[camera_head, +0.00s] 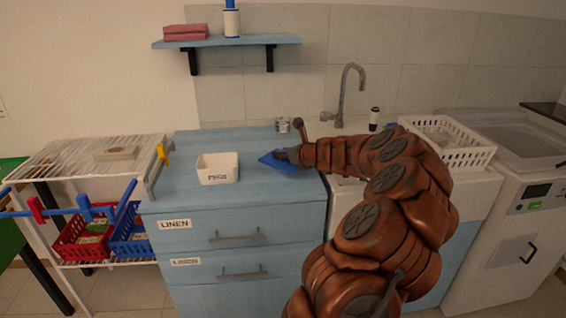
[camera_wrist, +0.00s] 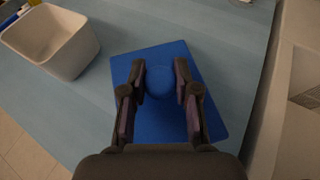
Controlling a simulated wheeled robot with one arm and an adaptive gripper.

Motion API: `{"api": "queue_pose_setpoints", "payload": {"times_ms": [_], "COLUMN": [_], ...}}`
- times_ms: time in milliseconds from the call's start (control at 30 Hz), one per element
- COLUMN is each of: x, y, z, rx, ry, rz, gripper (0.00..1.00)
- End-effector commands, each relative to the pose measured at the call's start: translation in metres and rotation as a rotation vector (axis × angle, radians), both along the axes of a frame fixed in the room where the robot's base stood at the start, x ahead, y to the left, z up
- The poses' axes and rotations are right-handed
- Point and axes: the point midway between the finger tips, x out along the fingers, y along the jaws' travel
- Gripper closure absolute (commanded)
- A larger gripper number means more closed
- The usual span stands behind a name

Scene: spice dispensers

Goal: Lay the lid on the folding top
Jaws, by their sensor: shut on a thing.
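The lid (camera_wrist: 208,118) is a flat, dark blue square plate with a round blue knob. In the head view the lid (camera_head: 272,161) shows at the right part of the folding top. My gripper (camera_wrist: 160,78) is shut on the lid's knob, one finger on each side. In the head view my gripper (camera_head: 291,155) partly covers the lid. The folding top (camera_head: 195,145) is the light blue wooden top of a drawer unit labelled LINEN. The lid is over this top, near its right edge. I cannot tell whether it touches the surface or hangs just above.
A sink tap (camera_head: 350,95) and white basket (camera_head: 455,145) are to the right. The top's left part is clear.

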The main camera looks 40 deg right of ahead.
Motion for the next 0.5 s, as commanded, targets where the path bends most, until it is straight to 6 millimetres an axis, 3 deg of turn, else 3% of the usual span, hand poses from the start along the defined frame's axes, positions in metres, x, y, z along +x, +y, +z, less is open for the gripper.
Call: {"api": "queue_pose_setpoints", "payload": {"times_ms": [167, 500], "x": [0.004, 0.003], "y": [-0.001, -0.002], "z": [-0.004, -0.037], "rx": [0.002, 0.002], "ry": [0.001, 0.002], "rz": [0.001, -0.001], "gripper": [1.00, 1.00]}}
